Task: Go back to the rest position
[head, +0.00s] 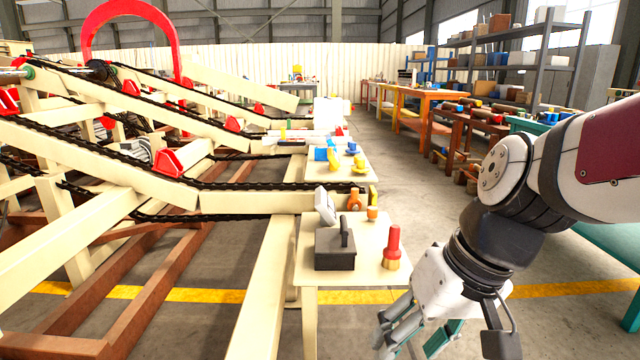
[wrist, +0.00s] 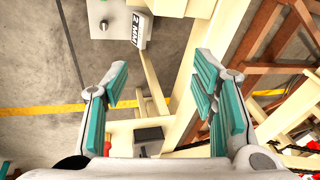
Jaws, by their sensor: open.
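My gripper (head: 405,335) hangs low at the bottom right of the head view, beside and to the right of a small cream table (head: 376,283). In the wrist view my gripper (wrist: 161,75) has its two teal-padded fingers spread wide apart, with nothing between the pads. My arm reaches in from the right edge of the head view and bends down to the gripper.
Chain conveyors (head: 100,165) fill the left. The aisle floor (head: 415,210) is clear.

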